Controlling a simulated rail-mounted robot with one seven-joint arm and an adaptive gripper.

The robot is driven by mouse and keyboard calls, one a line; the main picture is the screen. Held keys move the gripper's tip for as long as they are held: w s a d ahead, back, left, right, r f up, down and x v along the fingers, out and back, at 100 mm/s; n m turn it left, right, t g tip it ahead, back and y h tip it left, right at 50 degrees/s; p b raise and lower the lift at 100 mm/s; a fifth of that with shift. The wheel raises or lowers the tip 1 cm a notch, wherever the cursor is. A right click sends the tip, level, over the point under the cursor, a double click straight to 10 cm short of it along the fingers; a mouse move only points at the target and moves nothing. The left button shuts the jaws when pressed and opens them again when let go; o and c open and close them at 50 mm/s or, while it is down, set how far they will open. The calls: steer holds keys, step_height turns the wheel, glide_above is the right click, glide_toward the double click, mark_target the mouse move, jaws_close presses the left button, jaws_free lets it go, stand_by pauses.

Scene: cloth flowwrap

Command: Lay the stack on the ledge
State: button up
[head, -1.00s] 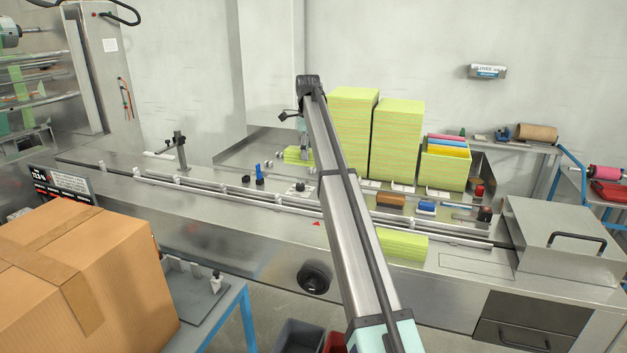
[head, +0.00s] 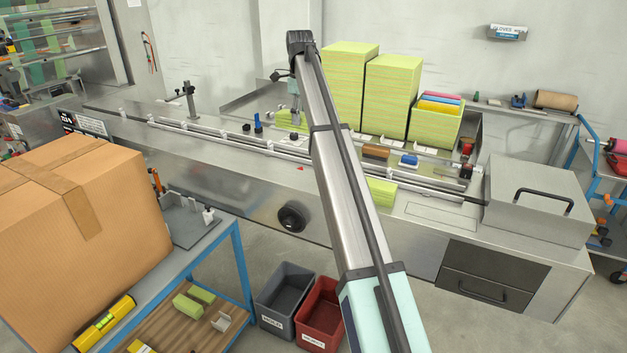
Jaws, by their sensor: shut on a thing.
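My gripper (head: 295,108) points down at the far side of the machine, left of the tall green piles. It is shut on a small yellow-green cloth stack (head: 286,120); its fingers are small and partly hidden by my arm. I cannot tell whether this stack is clear of the surface under it. Another yellow-green stack (head: 382,191) lies on the steel ledge (head: 420,212) along the machine's front, partly hidden behind my arm.
Two tall cloth piles (head: 392,95) and a holder with coloured cloths (head: 437,116) stand at the back. Guide rails (head: 225,140) run along the machine. A cardboard box (head: 60,200) is at left. Grey (head: 284,292) and red (head: 318,315) bins stand on the floor.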

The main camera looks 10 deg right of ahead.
step_height(320, 180, down, 19)
steer(key=p, duration=0.4)
steer(key=shift+w+a+f, duration=0.1)
steer(key=shift+w+f, duration=0.05)
steer(key=shift+f, duration=0.15)
steer(key=o, duration=1.1)
steer(key=shift+c, duration=0.2)
step_height(320, 180, up, 12)
steer(key=b, duration=0.2)
steer(key=shift+b, duration=0.3)
